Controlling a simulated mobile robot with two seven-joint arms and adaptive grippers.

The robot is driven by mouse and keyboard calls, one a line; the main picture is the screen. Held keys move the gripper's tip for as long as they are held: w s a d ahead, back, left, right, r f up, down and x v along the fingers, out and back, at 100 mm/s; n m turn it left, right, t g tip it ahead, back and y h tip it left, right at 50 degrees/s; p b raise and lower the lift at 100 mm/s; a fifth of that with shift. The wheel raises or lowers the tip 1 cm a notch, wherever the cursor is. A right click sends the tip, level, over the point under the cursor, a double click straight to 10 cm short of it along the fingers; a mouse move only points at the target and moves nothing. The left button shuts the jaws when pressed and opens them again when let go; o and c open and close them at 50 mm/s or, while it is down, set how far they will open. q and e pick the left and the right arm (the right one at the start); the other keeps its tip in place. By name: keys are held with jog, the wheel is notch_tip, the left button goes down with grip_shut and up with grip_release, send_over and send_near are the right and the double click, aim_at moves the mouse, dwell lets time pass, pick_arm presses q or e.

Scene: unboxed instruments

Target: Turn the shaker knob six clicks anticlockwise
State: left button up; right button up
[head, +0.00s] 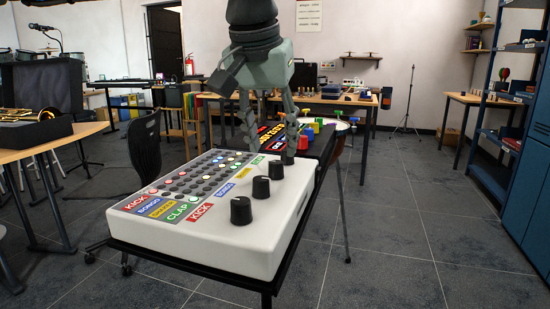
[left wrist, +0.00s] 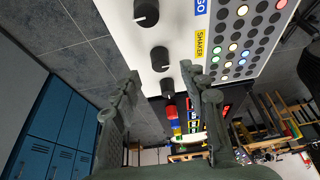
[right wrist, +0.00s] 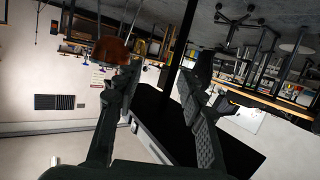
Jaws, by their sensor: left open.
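The white drum machine (head: 240,252) lies on a black stand, with a row of black knobs along its right side. The shaker knob (head: 276,170) is beside the yellow SHAKER label (head: 243,172); in the left wrist view the knob (left wrist: 160,58) stands beside that label too. My left gripper (head: 271,151) is open and points down over the far end of the knob row. In the left wrist view its fingers (left wrist: 160,76) are spread, with the farthest knob (left wrist: 168,88) showing between them. My right gripper (right wrist: 150,65) is open and empty, away from the machine.
The bongo knob (head: 261,187) and the nearest knob (head: 240,210) stand close in the same row. Colored blocks and a dark device (head: 268,136) lie beyond the machine. A black chair (head: 146,155) stands left. The floor at right is clear.

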aim_at(276, 163)
pick_arm(q)
jog(key=x, duration=0.5)
pick_arm(e)
jog(key=shift+w+a+r+t+y, duration=0.15)
jog(key=shift+a+r+t+y, duration=0.2)
jog(key=shift+r, duration=0.25)
jog(key=shift+w+a+r+t+y, duration=0.15)
jog(key=shift+a+r+t, duration=0.1)
jog(key=shift+a+r, duration=0.25)
pick_arm(q)
jog(key=shift+c, duration=0.3)
pick_arm(e)
jog(key=shift+d+r, duration=0.1)
pick_arm(q)
jog(key=shift+r, duration=0.1)
grip_shut()
